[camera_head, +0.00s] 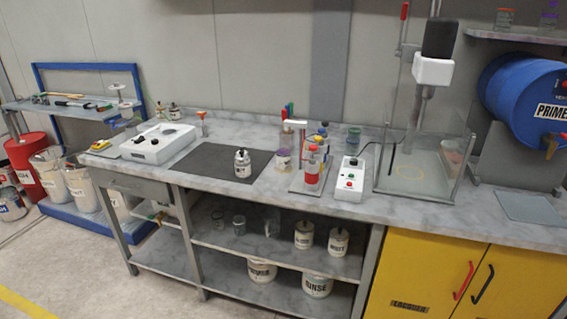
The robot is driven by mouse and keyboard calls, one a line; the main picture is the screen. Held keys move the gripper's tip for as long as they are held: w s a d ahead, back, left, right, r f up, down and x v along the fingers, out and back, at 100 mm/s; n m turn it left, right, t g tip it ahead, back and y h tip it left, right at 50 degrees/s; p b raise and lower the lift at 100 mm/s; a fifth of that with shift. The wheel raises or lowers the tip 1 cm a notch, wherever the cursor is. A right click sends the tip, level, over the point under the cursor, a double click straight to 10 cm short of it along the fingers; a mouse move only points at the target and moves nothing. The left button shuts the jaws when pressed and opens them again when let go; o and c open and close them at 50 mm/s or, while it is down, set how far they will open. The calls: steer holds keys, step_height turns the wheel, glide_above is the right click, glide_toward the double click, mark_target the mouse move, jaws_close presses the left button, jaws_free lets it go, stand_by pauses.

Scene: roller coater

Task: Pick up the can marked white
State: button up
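Two cream cans with dark tops stand side by side on the upper shelf under the bench, right of its middle. The right can (339,243) has a dark label that seems to read "WHITE", though the letters are small. The left can (304,236) also has a label, too blurred to read surely. Both are upright and a little apart, below the bench top. My gripper is not in view.
The upper shelf (215,238) also holds glass jars to the left. Larger tubs, one marked "RINSE" (317,285), stand on the shelf below. The bench top overhangs the cans, a leg (372,255) stands close right, and open floor lies front left.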

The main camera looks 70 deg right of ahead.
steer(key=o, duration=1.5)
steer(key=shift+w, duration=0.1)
